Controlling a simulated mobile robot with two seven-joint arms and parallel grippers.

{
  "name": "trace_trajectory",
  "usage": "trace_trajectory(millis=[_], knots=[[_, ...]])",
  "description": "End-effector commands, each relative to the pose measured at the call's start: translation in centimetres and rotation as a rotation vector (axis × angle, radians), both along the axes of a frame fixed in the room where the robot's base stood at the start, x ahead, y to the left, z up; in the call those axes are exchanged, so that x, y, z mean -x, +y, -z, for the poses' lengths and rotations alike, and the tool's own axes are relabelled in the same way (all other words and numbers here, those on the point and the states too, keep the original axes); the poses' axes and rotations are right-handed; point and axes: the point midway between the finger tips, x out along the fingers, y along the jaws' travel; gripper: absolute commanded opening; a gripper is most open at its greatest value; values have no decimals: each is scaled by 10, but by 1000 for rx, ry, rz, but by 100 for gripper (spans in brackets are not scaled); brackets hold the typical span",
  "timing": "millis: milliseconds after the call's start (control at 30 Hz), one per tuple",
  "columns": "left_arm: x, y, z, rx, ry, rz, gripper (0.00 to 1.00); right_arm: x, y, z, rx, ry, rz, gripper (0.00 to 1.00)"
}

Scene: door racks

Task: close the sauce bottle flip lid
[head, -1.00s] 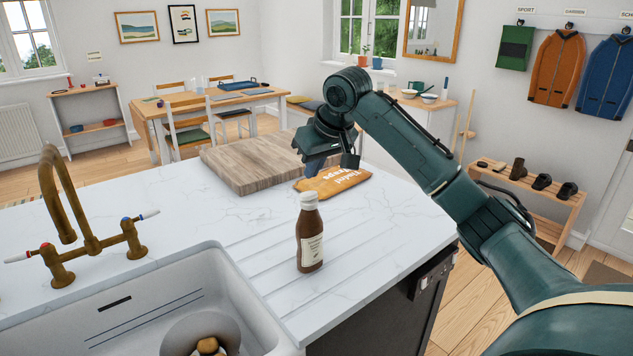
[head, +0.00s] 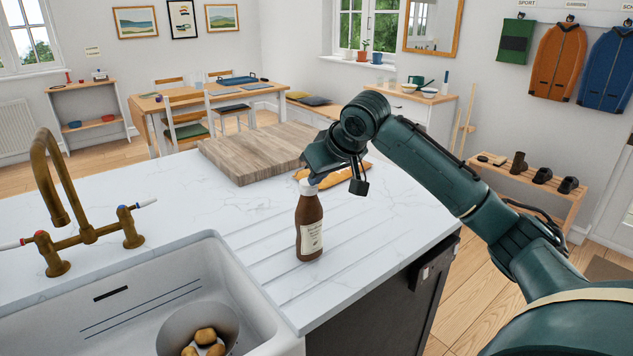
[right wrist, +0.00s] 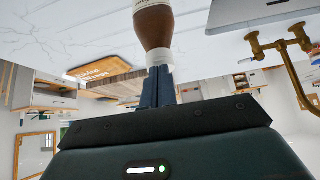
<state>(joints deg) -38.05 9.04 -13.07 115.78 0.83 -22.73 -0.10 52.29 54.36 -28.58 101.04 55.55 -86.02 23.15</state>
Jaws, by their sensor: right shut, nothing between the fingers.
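The brown sauce bottle (head: 310,218) with a cream label stands upright on the white counter. Its white cap (head: 307,188) is partly covered by my right gripper (head: 313,180), whose dark blue fingers are shut with nothing between them. The fingertips are at the top of the cap. In the right wrist view the bottle (right wrist: 154,28) appears upside down, and the white cap (right wrist: 160,57) is right at the fingertips (right wrist: 160,70). I cannot tell how far the flip lid stands open, or whether the fingers touch it. My left gripper is not in view.
A sink (head: 262,300) with a bowl of potatoes (head: 207,337) and a brass tap (head: 85,235) are at the left. The counter around the bottle is clear.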

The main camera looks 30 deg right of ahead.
Motion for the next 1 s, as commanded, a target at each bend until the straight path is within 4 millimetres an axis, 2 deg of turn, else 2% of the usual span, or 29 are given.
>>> trace_trajectory(millis=[33,100,233,700,1000], knots=[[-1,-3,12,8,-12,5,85,3,0,14,0,-42,-1,0],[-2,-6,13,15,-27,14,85,5,0,17,-2,-108,-3,0],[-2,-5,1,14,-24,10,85,7,0,10,-6,-143,-2,0],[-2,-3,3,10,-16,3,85,8,0,14,-7,-143,-1,0],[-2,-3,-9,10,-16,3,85,8,0,4,-8,-143,-2,0]])
